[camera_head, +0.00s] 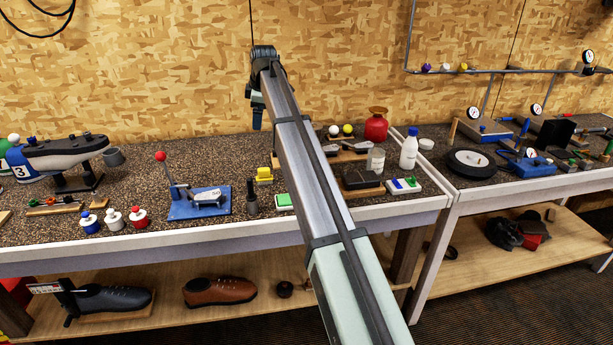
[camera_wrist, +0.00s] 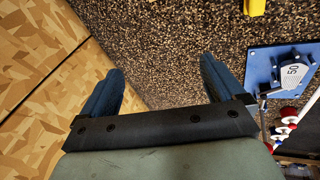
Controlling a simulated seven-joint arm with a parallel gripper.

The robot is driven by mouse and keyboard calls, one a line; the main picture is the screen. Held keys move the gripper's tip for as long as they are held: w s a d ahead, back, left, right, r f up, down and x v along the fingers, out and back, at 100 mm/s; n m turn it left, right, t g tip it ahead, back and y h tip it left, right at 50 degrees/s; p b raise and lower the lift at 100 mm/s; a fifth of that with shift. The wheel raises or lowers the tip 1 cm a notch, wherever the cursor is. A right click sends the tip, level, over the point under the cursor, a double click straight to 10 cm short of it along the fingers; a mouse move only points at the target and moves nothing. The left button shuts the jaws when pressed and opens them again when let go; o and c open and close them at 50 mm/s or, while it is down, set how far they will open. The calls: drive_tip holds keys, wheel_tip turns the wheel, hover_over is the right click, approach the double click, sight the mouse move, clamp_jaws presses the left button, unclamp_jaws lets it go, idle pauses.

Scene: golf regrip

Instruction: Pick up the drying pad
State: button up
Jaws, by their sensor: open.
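My gripper (camera_head: 257,122) hangs above the back of the workbench, close to the chipboard wall. In the wrist view its two blue fingers (camera_wrist: 162,66) are spread apart with nothing between them, over bare speckled bench top. I cannot tell for sure which item is the drying pad. A small green-topped block (camera_head: 284,201) lies near the bench's front edge, partly beside my arm. A dark flat item (camera_head: 362,179) on a wooden base lies right of my arm. My arm hides part of the bench between them.
A blue plate tool (camera_head: 200,203) with a red-knobbed lever stands left of my arm; the plate also shows in the wrist view (camera_wrist: 262,66). A yellow block (camera_head: 264,174) sits nearby. Bottles (camera_head: 409,149) and a red can (camera_head: 376,127) stand right.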

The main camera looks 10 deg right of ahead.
drive_tip(key=s+d+f+n+g+h, duration=0.1)
drive_tip(key=s+d+f+n+g, duration=0.2)
drive_tip(key=s+d, duration=0.9)
drive_tip(key=shift+m+g, duration=0.5)
drive_tip(key=f, duration=0.3)
drive_tip(key=d+f, duration=0.1)
drive_tip(key=f, duration=0.4)
drive_tip(key=shift+w+d+f, duration=0.15)
drive_tip(key=shift+w+f, duration=0.1)
drive_tip(key=shift+f, duration=0.05)
drive_tip(key=shift+d+f, duration=0.2)
drive_tip(key=shift+f, duration=2.45)
drive_tip(key=shift+c, duration=0.4)
drive_tip(key=c, duration=1)
